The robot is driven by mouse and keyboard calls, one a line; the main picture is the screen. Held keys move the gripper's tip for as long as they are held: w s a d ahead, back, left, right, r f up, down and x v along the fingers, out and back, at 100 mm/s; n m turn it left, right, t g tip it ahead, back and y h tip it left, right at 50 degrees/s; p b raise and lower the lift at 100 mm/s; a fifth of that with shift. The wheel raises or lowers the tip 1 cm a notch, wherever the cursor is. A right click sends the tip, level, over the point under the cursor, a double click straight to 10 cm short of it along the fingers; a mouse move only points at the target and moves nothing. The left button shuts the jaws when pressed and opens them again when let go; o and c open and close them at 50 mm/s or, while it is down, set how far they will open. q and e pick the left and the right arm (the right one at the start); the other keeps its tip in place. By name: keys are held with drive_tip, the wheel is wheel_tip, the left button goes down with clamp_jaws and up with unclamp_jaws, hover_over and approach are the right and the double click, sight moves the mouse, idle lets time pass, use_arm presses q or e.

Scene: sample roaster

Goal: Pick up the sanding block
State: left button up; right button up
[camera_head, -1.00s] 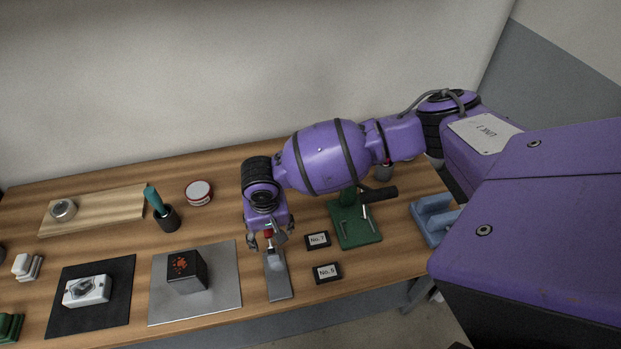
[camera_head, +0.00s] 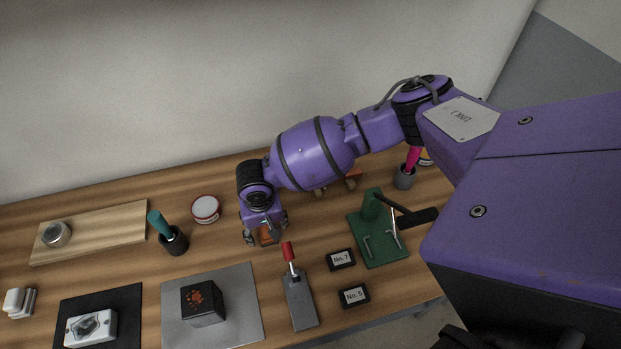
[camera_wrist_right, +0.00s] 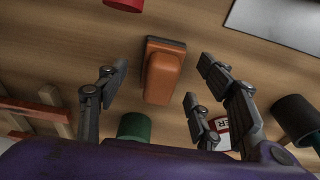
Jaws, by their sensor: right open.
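The sanding block, an orange grip on a dark base, lies on the wooden table. In the right wrist view the sanding block (camera_wrist_right: 163,76) is in the upper middle, between and beyond the spread fingers. In the head view the sanding block (camera_head: 267,234) shows only partly, mostly hidden under my right gripper (camera_head: 265,231). In the wrist view my right gripper (camera_wrist_right: 160,78) is open and empty, with bare table showing between fingers and block. My left gripper is not in view.
A green stand (camera_head: 378,240) and small label plates (camera_head: 341,260) are to the right. A teal-handled tool in a dark cup (camera_head: 173,242) and a round tin (camera_head: 205,208) are to the left.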

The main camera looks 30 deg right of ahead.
drive_tip(key=shift+w+f, duration=0.2)
drive_tip(key=shift+f, duration=0.6)
drive_tip(key=shift+w+f, duration=0.1)
drive_tip(key=shift+f, duration=0.15)
drive_tip(key=c, duration=1.3)
drive_tip(key=shift+r, duration=0.25)
drive_tip(key=r, duration=0.3)
drive_tip(key=shift+s+a+r, duration=0.2)
drive_tip(key=shift+a+r, duration=0.05)
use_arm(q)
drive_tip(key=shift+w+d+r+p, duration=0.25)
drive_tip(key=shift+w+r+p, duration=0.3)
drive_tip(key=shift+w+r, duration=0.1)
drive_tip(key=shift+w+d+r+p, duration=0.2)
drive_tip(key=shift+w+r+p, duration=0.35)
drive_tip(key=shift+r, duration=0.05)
use_arm(e)
drive_tip(key=s+a+r, duration=0.9)
drive_tip(key=shift+s, duration=0.4)
